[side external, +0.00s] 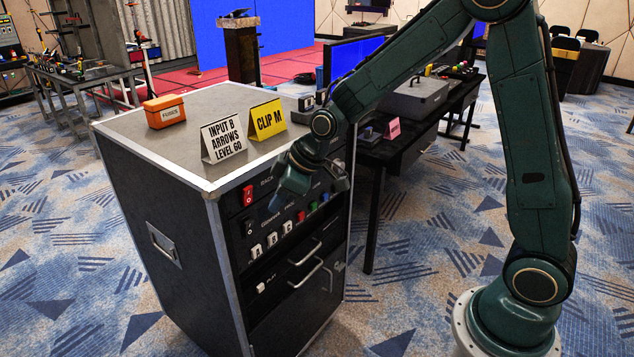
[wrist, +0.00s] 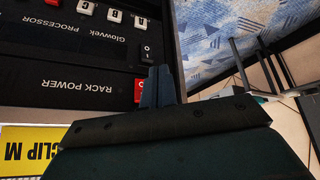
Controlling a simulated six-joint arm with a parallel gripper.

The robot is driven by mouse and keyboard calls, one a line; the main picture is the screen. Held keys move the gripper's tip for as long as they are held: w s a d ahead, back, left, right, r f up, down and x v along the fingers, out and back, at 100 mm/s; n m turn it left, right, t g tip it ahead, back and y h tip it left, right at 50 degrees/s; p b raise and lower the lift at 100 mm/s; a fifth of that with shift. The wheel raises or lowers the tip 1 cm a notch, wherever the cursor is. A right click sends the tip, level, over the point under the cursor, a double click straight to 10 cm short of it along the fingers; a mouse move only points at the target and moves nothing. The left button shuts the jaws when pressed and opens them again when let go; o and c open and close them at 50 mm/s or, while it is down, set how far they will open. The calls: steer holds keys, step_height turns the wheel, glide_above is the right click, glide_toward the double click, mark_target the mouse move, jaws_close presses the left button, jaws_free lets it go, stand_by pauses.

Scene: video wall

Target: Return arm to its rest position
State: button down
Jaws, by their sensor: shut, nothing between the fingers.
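My gripper (side external: 283,192) hangs in front of the upper part of the black rack cabinet (side external: 160,245) in the side view, at the end of my bent green arm. In the wrist view its narrow fingers (wrist: 158,84) are shut together and empty. They point at the panel edge near a red rocker switch (wrist: 139,90) beside the words RACK POWER and a second rocker (wrist: 147,53). I cannot tell whether the fingertips touch the panel. The gripper hides part of the panel in the side view.
The cabinet top carries an orange box (side external: 165,111), a white sign (side external: 223,138) and a yellow CLIP M sign (side external: 267,119). A dark desk (side external: 425,140) with a grey case (side external: 413,98) stands behind my arm. Patterned carpet (side external: 420,285) lies open right of the cabinet.

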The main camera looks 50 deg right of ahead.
steer(key=s+d+r+m+h, duration=0.1)
steer(key=s+d+r+m, duration=0.15)
steer(key=s+r, duration=1.05)
steer(key=s+d+m+h, duration=0.1)
steer(key=s+m, duration=0.3)
steer(key=s, duration=1.1)
steer(key=shift+s+d+r+h, duration=0.15)
steer(key=shift+d+r+h, duration=0.2)
steer(key=shift+r, duration=0.1)
steer(key=shift+m, duration=0.25)
